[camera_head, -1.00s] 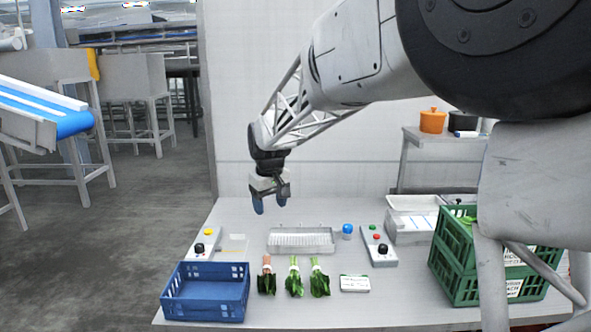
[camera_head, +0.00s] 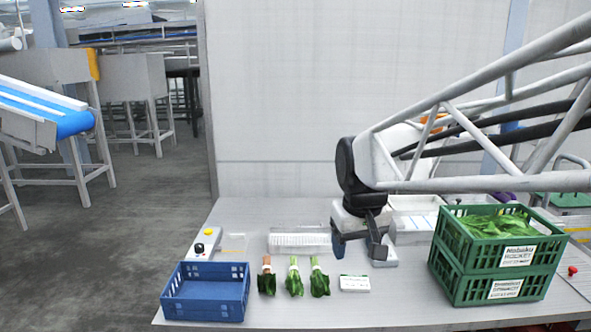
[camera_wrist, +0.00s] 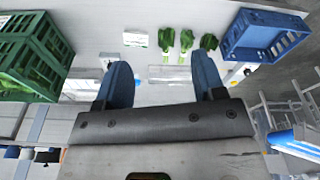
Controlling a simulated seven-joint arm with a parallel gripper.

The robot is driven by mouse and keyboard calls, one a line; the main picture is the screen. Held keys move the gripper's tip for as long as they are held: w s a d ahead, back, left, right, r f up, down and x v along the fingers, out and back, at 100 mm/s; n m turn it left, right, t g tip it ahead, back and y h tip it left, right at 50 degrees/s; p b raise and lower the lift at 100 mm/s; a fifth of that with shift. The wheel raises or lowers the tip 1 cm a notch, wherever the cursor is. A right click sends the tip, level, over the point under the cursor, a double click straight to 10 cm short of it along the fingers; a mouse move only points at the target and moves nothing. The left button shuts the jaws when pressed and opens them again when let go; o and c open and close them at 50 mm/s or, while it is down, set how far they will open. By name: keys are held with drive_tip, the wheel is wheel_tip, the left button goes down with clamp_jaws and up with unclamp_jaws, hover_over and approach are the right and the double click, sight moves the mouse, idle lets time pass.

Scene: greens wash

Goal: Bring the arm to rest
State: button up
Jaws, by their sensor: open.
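My gripper (camera_head: 358,250) is open and empty above the back right of the grey table (camera_head: 330,312). Its two blue fingertips show apart in the wrist view (camera_wrist: 163,85), with nothing between them. In the head view it hides most of the control box on the right and the blue knob beside it. My arm reaches in from the right edge of the head view.
Three bunches of greens (camera_head: 294,281) lie in a row at the front, between a blue crate (camera_head: 205,312) and a small white label card (camera_head: 354,283). A white rack (camera_head: 300,243) lies behind them. Green stacked crates (camera_head: 490,262) with leaves stand right. A control box (camera_head: 204,243) stands left.

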drive_tip(key=s+d+f+m, duration=0.1)
drive_tip(key=s+d+f, duration=0.2)
drive_tip(key=s, duration=0.6)
drive_tip(key=s+d+f+m, duration=0.2)
drive_tip(key=s+d+f, duration=0.1)
drive_tip(key=s, duration=0.6)
drive_tip(key=shift+s+d+t, duration=0.25)
drive_tip(key=shift+d+t, duration=0.05)
drive_tip(key=shift+d, duration=0.2)
